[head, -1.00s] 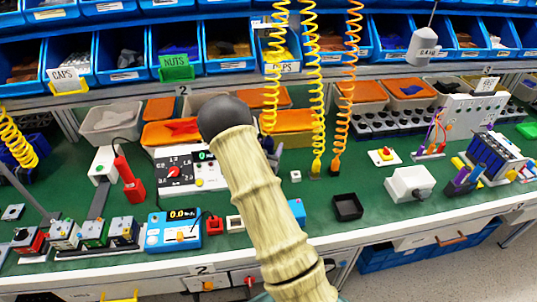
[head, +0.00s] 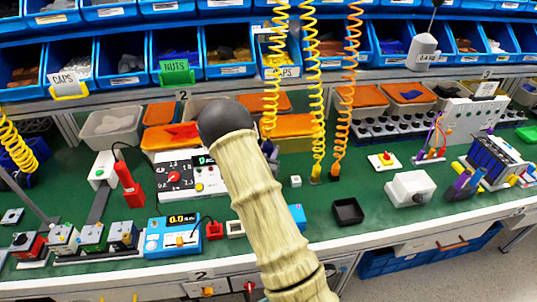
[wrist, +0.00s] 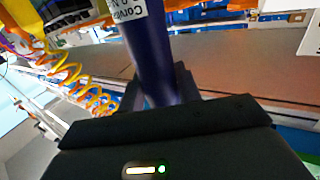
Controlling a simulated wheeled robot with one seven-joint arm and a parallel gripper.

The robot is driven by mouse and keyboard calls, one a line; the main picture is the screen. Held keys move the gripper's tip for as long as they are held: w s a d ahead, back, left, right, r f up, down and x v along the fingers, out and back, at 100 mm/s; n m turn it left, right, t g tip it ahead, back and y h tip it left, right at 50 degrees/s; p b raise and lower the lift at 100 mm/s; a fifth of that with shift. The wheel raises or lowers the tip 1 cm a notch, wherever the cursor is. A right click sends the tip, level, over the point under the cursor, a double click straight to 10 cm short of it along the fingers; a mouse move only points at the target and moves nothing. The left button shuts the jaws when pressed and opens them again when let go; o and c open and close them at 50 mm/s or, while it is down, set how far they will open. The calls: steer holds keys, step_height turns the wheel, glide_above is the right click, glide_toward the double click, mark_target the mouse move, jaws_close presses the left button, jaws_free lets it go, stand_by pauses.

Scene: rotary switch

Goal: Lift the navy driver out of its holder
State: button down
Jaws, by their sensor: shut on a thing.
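The navy driver (wrist: 150,52) is a thick dark-blue cylinder with a white printed label near the top of the wrist view. My gripper (wrist: 158,95) is shut on it, with a black finger on each side of the shaft. The driver's far end runs out of the top of the wrist view. In the head view my pale arm covers most of the gripper and the driver. I cannot make out the holder, or whether the driver still touches it.
Orange and yellow coiled cords (head: 312,90) hang behind my arm. A black square tray (head: 347,211) and a white box (head: 410,188) stand to the right on the green bench. A blue meter (head: 173,236) and a red tool (head: 128,185) are to the left.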

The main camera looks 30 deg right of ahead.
step_height(320, 180, up, 10)
steer(key=shift+f+b, duration=0.2)
steer(key=shift+b, duration=0.1)
stand_by(0.4)
steer(key=c, duration=1.6)
jaws_free()
jaws_close()
